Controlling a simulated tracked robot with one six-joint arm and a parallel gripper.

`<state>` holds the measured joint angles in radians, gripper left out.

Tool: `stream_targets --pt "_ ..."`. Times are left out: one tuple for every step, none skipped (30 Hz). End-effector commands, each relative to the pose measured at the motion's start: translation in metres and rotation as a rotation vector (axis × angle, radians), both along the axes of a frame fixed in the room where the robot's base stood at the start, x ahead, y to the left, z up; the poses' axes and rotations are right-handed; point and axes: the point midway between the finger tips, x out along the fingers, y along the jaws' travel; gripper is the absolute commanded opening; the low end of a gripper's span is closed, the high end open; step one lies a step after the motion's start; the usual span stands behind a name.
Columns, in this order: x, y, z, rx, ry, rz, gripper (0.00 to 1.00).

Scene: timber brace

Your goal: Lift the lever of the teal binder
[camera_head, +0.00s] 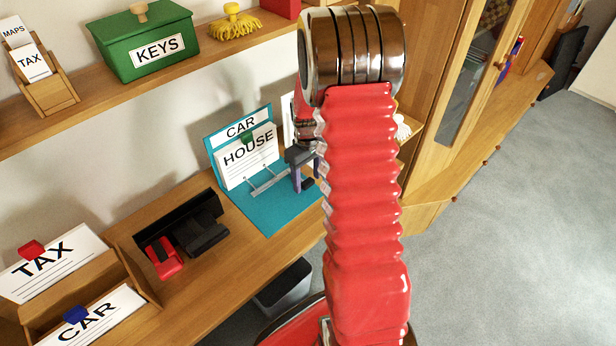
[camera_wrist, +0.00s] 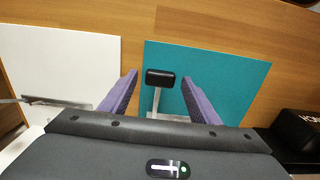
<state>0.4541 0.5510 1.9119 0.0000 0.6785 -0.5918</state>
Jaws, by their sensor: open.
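The teal binder (camera_head: 268,215) lies open on the wooden desk, its back cover upright with white sheets marked CAR and HOUSE. Its metal mechanism (camera_head: 268,181) sits near the fold. The lever's black tip (camera_head: 308,184) shows low beside my gripper (camera_head: 306,180), partly behind the arm. In the wrist view, the teal cover (camera_wrist: 225,85) is below, and the lever's black tip (camera_wrist: 160,78) on a metal arm lies between the two purple fingers of my gripper (camera_wrist: 159,77). The fingers are open, with a gap on each side of the tip. Contact in depth cannot be told.
A black and red device (camera_head: 185,240) stands left of the binder. A wooden file box (camera_head: 140,280) with TAX and CAR cards is farther left. A shelf (camera_head: 110,95) with a green KEYS box (camera_head: 150,40) runs above. A wooden cabinet (camera_head: 450,100) stands right.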

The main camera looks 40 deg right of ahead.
Motion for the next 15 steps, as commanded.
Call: stream_targets --pt "0.0000 0.0001 0.0001 0.000 0.000 0.000 0.56" --pt "0.0000 0.0001 0.0001 0.000 0.000 0.000 0.56" --pt "0.0000 0.0001 0.0001 0.000 0.000 0.000 0.56" --pt "0.0000 0.0001 0.0001 0.000 0.000 0.000 0.56" --pt "0.0000 0.0001 0.0002 0.000 0.000 0.000 0.54" --pt "0.0001 0.0001 0.0002 0.000 0.000 0.000 0.51" --pt "0.0001 0.0001 0.0002 0.000 0.000 0.000 0.49" --pt "0.0001 0.0002 0.0002 0.000 0.000 0.000 0.47" --pt "0.0001 0.0002 0.0003 0.000 0.000 0.000 0.44" --pt "0.0001 0.0002 0.0003 0.000 0.000 0.000 0.42" --pt "0.0001 0.0002 0.0003 0.000 0.000 0.000 0.40" --pt "0.0001 0.0002 0.0003 0.000 0.000 0.001 0.37" --pt "0.0001 0.0002 0.0003 0.000 0.000 0.001 0.35" --pt "0.0002 0.0002 0.0003 0.000 0.000 0.001 0.33" --pt "0.0002 0.0003 0.0003 0.000 0.000 0.001 0.30"
